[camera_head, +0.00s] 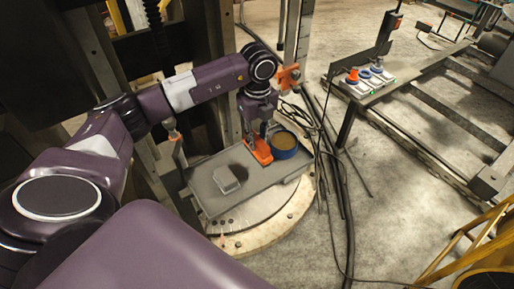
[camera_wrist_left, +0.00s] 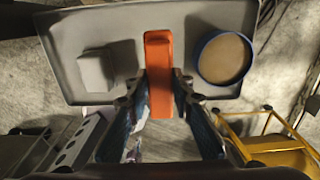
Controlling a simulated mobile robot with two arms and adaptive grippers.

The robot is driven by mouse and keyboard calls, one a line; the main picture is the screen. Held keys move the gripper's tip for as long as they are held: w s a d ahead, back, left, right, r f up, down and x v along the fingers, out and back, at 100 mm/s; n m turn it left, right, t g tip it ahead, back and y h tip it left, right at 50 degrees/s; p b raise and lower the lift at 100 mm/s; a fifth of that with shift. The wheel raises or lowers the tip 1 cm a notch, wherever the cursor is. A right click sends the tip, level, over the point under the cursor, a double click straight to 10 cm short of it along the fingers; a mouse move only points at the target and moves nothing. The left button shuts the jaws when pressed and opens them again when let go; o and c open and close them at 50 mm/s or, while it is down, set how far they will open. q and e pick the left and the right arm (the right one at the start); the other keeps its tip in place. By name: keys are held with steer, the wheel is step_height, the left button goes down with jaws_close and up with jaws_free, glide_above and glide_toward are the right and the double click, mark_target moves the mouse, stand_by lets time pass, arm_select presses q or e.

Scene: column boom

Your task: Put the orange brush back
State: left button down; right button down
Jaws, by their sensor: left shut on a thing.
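The orange brush (camera_head: 259,152) is at the far right part of a grey tray (camera_head: 212,200), between a grey block and a blue-rimmed round tin. In the left wrist view the brush (camera_wrist_left: 158,52) points away from me, its far part over the tray (camera_wrist_left: 190,15) and its near end past the tray's edge. My left gripper (camera_head: 259,128) is shut on the brush, with one finger on each side. I cannot tell whether the brush touches the tray. My right gripper is not in view.
The blue-rimmed tin (camera_head: 285,143) with brown contents stands close right of the brush. The grey block (camera_head: 227,180) sits left on the tray. Black cables (camera_head: 326,150) hang at the right. A box with coloured buttons (camera_head: 365,80) is on a metal frame farther right.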

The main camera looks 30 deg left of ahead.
mark_target(257, 150)
arm_select(q)
step_height(257, 150, down, 4)
steer(key=shift+f, duration=0.25)
steer(key=shift+f, duration=0.2)
steer(key=c, duration=1.7)
jaws_free()
